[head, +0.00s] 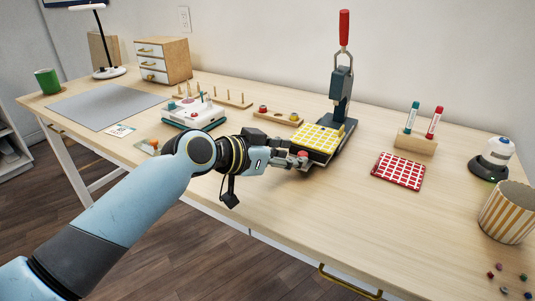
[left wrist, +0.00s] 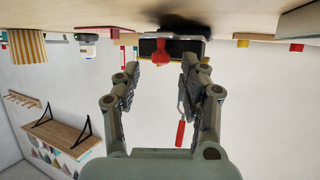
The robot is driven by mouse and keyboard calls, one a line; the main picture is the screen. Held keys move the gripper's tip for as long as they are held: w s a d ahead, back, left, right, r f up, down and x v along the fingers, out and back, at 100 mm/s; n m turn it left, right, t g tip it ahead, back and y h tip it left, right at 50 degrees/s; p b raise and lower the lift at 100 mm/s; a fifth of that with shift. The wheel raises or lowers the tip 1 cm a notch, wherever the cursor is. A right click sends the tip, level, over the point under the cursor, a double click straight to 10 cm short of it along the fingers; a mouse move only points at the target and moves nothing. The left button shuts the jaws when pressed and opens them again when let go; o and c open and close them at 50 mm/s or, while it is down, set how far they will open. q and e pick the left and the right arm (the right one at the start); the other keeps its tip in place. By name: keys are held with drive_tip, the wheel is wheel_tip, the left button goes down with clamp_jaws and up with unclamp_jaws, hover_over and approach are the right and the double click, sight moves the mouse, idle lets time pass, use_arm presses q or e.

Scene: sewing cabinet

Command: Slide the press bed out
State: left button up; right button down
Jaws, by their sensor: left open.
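The press (head: 341,95) stands on the table with its red-handled lever (head: 344,28) upright. Its bed, with a yellow checkered top (head: 319,138), lies low at the press's front. A red knob (head: 302,154) sits at the bed's near side. My left gripper (head: 295,161) is open at this knob. In the left wrist view, where the scene is upside down, my open fingers (left wrist: 162,70) stand on either side of the red knob (left wrist: 161,57), with the dark press behind it. Whether a finger touches the knob, I cannot tell. My right gripper is not in view.
A red checkered pad (head: 398,171) and a wooden holder (head: 415,143) with two tubes lie right of the press. A sewing device (head: 194,113) and a wooden tray (head: 278,118) stand to its left. The table in front of the bed is largely clear.

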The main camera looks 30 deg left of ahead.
use_arm(q)
drive_tip(key=v, duration=0.9)
drive_tip(key=shift+s, duration=0.25)
drive_tip(key=shift+a, duration=0.1)
drive_tip(key=s+a+f+n+g+y, duration=0.1)
drive_tip(key=s+f+n+g+y, duration=0.25)
drive_tip(key=s, duration=0.85)
drive_tip(key=s+a+f+n+g+y, duration=0.1)
drive_tip(key=s+f+g+y, duration=0.4)
drive_tip(key=s, duration=0.7)
wheel_tip(320, 180, down, 24)
drive_tip(key=s+a+g+h, duration=0.2)
drive_tip(key=a, duration=0.1)
drive_tip(key=s+f+g, duration=0.1)
drive_tip(key=s+f, duration=1.5)
drive_tip(key=s, duration=0.3)
drive_tip(key=shift+a+f, duration=0.3)
drive_tip(key=shift+a, duration=0.15)
